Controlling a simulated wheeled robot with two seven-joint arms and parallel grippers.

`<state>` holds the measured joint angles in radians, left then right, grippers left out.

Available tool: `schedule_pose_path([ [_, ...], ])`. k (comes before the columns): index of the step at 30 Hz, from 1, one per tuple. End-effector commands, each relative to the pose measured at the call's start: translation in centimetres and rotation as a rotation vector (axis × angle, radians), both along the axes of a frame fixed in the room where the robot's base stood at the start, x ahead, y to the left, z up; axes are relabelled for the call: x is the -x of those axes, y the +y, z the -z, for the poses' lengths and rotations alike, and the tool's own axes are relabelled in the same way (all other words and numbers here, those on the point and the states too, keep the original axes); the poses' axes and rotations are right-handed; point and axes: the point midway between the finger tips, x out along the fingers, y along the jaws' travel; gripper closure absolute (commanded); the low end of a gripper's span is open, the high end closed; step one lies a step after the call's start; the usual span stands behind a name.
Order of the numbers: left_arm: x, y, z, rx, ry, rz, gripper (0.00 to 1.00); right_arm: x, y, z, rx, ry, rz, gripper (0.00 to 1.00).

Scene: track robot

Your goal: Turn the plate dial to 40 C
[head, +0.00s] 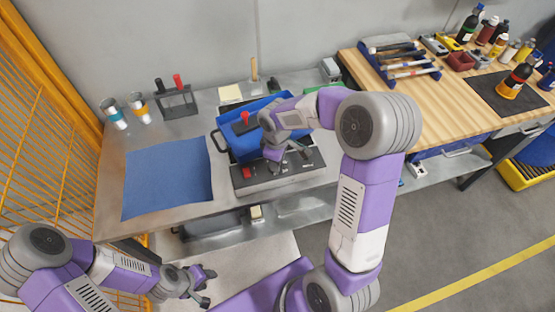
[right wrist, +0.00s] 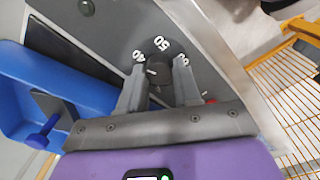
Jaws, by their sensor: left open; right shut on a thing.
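The plate unit (head: 292,183) is a dark grey box with controls on top, near the front edge of the metal bench. My right gripper (head: 280,160) is over it. In the right wrist view, my right gripper (right wrist: 160,82) has its fingers on both sides of the dark plate dial (right wrist: 158,70) and is shut on it. White numbers 40, 50 and a partly hidden one starting with 6 show around the dial. White marks show on the knob, but I cannot tell which number it points to. My left gripper (head: 204,286) is open and empty, low in front of the bench.
A blue tray (head: 224,148) stands right behind the plate unit. A blue mat (head: 165,178) lies on the bench at left. A dark rack (head: 178,102) with red and black handles stands at the back. An orange mesh fence (head: 50,110) borders the left side.

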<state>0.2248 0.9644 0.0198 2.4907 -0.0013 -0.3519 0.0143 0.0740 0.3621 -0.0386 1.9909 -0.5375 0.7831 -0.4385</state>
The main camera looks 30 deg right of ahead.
Motion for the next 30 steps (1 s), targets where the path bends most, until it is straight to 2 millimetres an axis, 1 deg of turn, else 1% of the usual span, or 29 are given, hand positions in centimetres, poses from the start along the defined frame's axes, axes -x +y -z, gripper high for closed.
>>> schedule_pose_path([
  [12, 0.0, 0.0, 0.0, 0.0, 0.0, 0.0, 0.57, 0.0, 0.0, 0.0, 0.001, -0.001, 0.005, 0.98],
  [13, 0.0, 0.0, 0.0, 0.0, 0.0, 0.0, 0.57, 0.0, 0.0, 0.0, 0.001, -0.001, 0.005, 0.63],
  [17, 0.0, 0.0, 0.0, 0.0, 0.0, 0.0, 0.57, 0.0, 0.0, 0.0, 0.001, -0.001, 0.005, 0.43],
  [26, 0.0, 0.0, -0.1, 0.0, 0.0, 0.0, 0.57, 0.0, 0.0, -0.2, 0.001, -0.001, 0.005, 0.42],
  [29, 0.0, 0.0, -0.4, 0.0, 0.0, 0.0, 0.57, 0.0, 0.0, -1.1, 0.001, -0.002, 0.005, 0.42],
  [30, 0.0, 0.0, -0.7, 0.0, 0.0, 0.0, 0.57, 0.0, 0.0, -1.7, 0.0, -0.003, 0.005, 0.42],
])
